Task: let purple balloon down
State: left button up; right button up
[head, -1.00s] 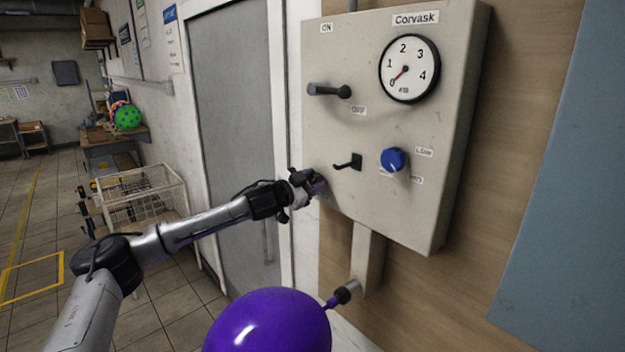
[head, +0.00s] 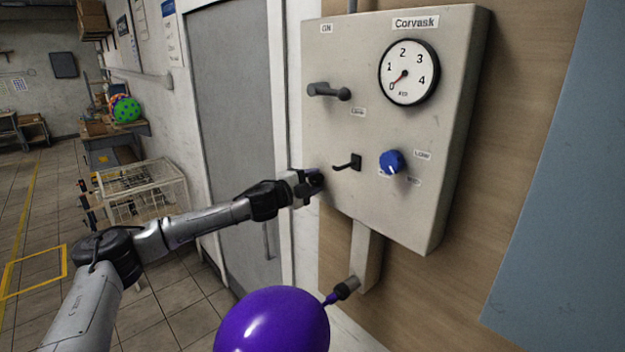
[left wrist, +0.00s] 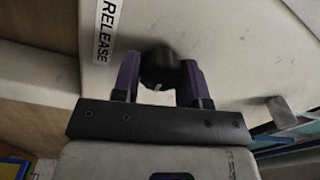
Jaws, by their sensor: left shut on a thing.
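The purple balloon (head: 272,322) is inflated at the bottom of the head view. Its neck sits on the nozzle (head: 346,288) below the panel; its lower part is cut off by the frame. My left gripper (head: 317,181) is at the left side of the control panel. In the left wrist view, my left gripper (left wrist: 160,78) has its two fingers around a black knob (left wrist: 160,66) with a white mark, and is shut on it. A RELEASE label (left wrist: 106,32) is beside the knob. The knob is hidden in the head view. My right gripper is out of view.
The panel (head: 420,215) carries a gauge (head: 408,72) with its needle near 0, a black lever (head: 329,91), a small black switch (head: 347,163) and a blue knob (head: 392,161). A wire basket (head: 140,185) stands at the left.

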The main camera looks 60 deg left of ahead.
pick_arm(q)
jog(key=shift+m, duration=0.6)
jog(key=o, duration=0.9)
